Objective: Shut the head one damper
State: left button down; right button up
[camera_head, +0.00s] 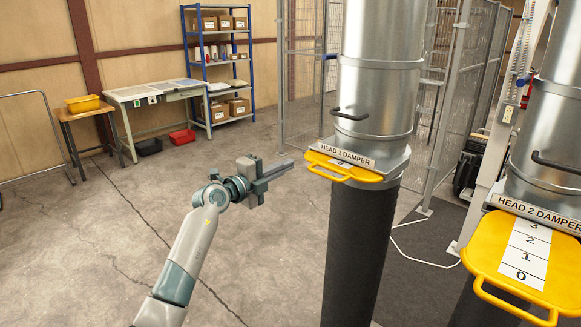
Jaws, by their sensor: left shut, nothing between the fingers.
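The head 1 damper is a yellow slide plate (377,178) in a collar on the nearer-centre metal duct. Only a short part of it sticks out, with a bit of white scale and a loop handle (327,176) at its front. Its label (348,157) reads "HEAD 1 DAMPER". My left gripper (283,168) is shut and empty. It is to the left of the yellow handle, with a visible gap between them in the picture. My right gripper is not in view.
The head 2 damper plate (478,248) at the right sticks far out, showing 3, 2, 1, 0. A black hose (358,250) hangs below the head 1 damper. A workbench (155,92), blue shelf (217,75) and wire cage stand behind. Floor at left is clear.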

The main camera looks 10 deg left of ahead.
pick_arm(q)
jog(key=b+v, duration=0.2)
jog(key=v, duration=0.7)
jog(key=shift+a+b, duration=0.2)
jog(key=shift+b, duration=0.2)
jog(key=shift+f, duration=0.15)
